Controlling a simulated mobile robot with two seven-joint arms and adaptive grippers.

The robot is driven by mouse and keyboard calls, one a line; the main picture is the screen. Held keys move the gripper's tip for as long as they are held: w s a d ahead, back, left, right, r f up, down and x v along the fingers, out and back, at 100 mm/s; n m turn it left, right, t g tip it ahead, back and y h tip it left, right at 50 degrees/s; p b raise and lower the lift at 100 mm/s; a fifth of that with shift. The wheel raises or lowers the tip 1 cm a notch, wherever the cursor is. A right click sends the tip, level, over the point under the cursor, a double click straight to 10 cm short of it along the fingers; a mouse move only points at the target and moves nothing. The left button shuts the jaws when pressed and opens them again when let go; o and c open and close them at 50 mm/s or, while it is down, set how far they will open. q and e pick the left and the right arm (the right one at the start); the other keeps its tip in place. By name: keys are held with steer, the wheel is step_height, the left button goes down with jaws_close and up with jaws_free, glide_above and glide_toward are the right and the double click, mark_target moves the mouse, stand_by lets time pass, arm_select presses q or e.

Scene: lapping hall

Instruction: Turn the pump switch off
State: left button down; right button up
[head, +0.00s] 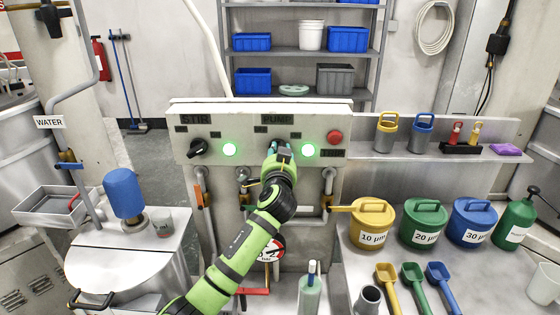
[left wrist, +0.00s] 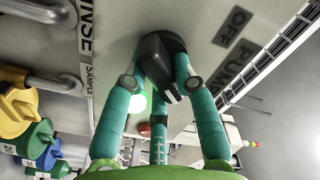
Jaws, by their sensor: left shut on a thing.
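The pump switch is a black rotary knob on the grey control panel (head: 345,112), under the PUMP label (head: 277,119). In the head view my left gripper (head: 279,151) covers most of it. In the left wrist view the pump switch (left wrist: 165,75) sits between my teal fingers, which are shut on it. Its pale mark points away from the OFF label (left wrist: 236,27). The green lamp (head: 308,150) right of the switch is lit. My right gripper is not in view.
The stir knob (head: 198,148) and its lit green lamp (head: 229,149) are to the left on the panel. A red button (head: 335,137) is to the right. Pipes and valves run below. Yellow (head: 372,220), green and blue containers stand on the right bench.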

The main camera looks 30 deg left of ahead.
arm_select(q)
steer(key=n+b, duration=0.3)
steer(key=n, duration=0.1)
steer(key=shift+n+b, duration=0.3)
steer(key=shift+b, duration=0.05)
steer(key=shift+a+r+n+b, duration=0.1)
steer(key=shift+r+n+b, duration=0.1)
steer(key=shift+n+b, duration=1.25)
steer(key=shift+n+p, duration=0.4)
steer(key=shift+n, duration=0.25)
steer(key=c, duration=1)
jaws_free()
steer(key=shift+r, duration=0.1)
steer(key=shift+s, duration=0.1)
steer(key=v, duration=1.2)
